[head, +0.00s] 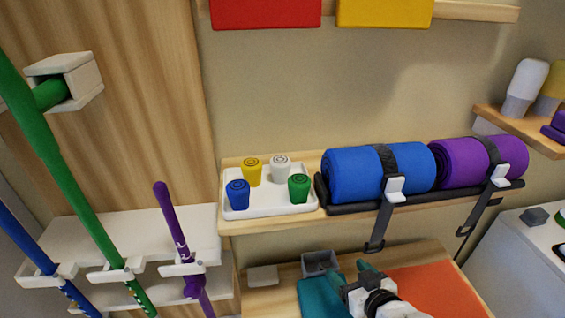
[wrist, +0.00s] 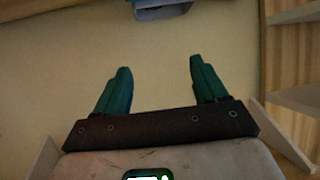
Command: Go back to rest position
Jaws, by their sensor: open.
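My gripper (head: 362,270) shows at the lower middle of the head view, with teal fingers and a pale body. It is in front of the wooden shelves, over the lower surface with the teal and orange pieces. In the wrist view my gripper (wrist: 160,88) has its two teal fingers spread wide apart, with nothing between them. A plain beige surface lies beyond the fingers there. The gripper is open and empty.
A white tray (head: 270,208) with several coloured cups stands on the shelf. Blue (head: 352,174) and purple (head: 462,165) rolls lie strapped beside it. A grey box (head: 318,262) is close to my gripper. Coloured poles stand in a rack (head: 140,232) at left.

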